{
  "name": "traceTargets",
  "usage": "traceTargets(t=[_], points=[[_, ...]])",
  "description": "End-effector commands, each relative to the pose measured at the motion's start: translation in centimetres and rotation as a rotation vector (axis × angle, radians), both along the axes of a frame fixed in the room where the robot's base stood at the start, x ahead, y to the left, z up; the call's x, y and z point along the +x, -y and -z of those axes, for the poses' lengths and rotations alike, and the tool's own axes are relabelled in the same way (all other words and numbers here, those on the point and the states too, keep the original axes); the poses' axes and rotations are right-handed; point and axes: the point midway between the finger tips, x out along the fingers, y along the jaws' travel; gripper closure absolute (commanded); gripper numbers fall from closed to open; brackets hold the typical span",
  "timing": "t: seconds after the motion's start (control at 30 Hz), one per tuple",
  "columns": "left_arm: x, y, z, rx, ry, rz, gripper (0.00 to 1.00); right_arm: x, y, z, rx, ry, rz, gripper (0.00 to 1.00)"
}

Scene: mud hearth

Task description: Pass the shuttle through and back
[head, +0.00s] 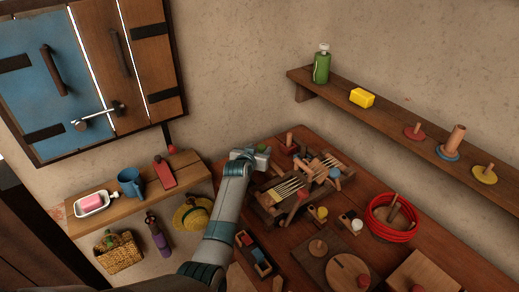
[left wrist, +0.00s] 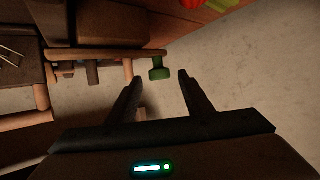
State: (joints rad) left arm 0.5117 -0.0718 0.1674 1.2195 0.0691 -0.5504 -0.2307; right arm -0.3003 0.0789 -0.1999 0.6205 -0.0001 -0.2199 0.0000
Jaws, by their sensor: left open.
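The loom (head: 290,188), a small wooden frame with pale warp threads, stands on the table in the head view. My left gripper (head: 255,156) is beside its far left end, with its fingers mostly hidden. In the left wrist view the left gripper (left wrist: 160,84) is open, with two dark fingers apart and nothing clearly held. A small green piece (left wrist: 160,70) shows just beyond and between the fingertips, by the end of a wooden bar. I cannot tell whether this is the shuttle. Some pale threads show at the left edge of that view. My right gripper is not in view.
Red rope (head: 393,218) coils around a peg on the right of the table. A round wooden disc (head: 350,272) lies in front. A wall shelf (head: 390,112) runs above.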

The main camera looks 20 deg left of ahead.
Motion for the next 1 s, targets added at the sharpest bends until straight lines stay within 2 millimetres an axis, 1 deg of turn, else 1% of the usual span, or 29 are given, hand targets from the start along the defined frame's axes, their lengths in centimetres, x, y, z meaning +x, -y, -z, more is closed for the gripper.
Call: traceTargets(t=[0.17,0.47,0.5,0.57,0.6,0.67,0.7,0.87,1.0], points=[[0.58,-0.04,0.26,-0.001,-0.001,0.0,0.54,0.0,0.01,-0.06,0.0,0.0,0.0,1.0],[0.67,-0.04,0.29,-0.001,0.0,0.0,0.54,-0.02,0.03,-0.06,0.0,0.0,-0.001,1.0],[0.67,-0.03,0.29,-0.001,0.0,0.0,0.56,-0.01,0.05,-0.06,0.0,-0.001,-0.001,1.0],[0.67,-0.03,0.29,-0.001,0.0,0.0,0.71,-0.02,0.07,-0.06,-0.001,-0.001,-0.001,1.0],[0.67,-0.03,0.29,-0.001,0.0,0.0,0.8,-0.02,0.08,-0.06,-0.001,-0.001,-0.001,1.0],[0.66,-0.03,0.29,-0.001,0.0,0.0,0.95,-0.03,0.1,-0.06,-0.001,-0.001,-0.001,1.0],[0.66,-0.04,0.29,-0.001,0.0,0.0,1.0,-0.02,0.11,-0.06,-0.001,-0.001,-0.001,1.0],[0.58,0.08,0.26,0.0,-0.001,0.0,1.0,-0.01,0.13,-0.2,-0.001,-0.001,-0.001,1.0],[0.08,0.77,0.13,0.0,-0.001,0.001,1.0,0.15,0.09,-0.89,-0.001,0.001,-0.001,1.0]])
